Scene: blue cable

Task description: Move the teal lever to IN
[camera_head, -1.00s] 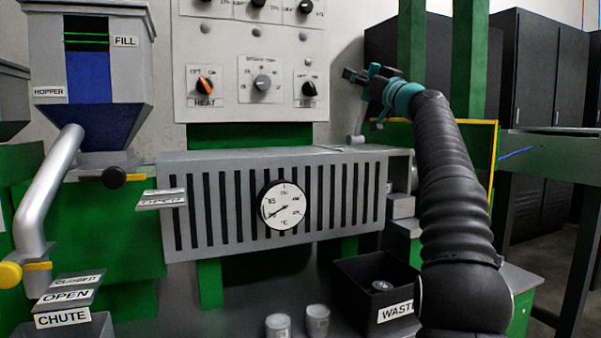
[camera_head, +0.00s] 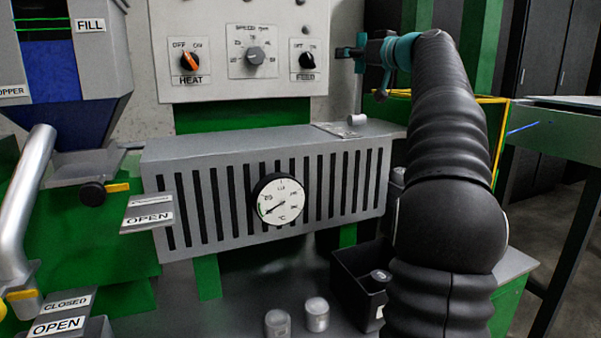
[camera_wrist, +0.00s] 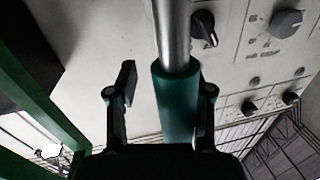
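The teal lever's grip (camera_wrist: 174,105) shows in the wrist view, on a bare metal rod (camera_wrist: 172,35) that runs to the top of the picture. My gripper (camera_wrist: 165,92) is open, with the grip between its fingers. A clear gap separates the left finger from the grip; the right finger is close beside it, and I cannot tell if they touch. In the head view my gripper (camera_head: 350,53) is right of the FEED knob, above the grey slotted box. A pale rod (camera_head: 358,92) stands under it. A plate (camera_head: 340,130) on the box top is unreadable.
The control panel (camera_head: 225,85) with HEAT, speed and FEED knobs is just left of my gripper. The slotted box (camera_head: 215,150) with its dial (camera_head: 281,199) lies below. A black bin (camera_head: 345,275) and two small cups (camera_head: 316,315) stand lower down.

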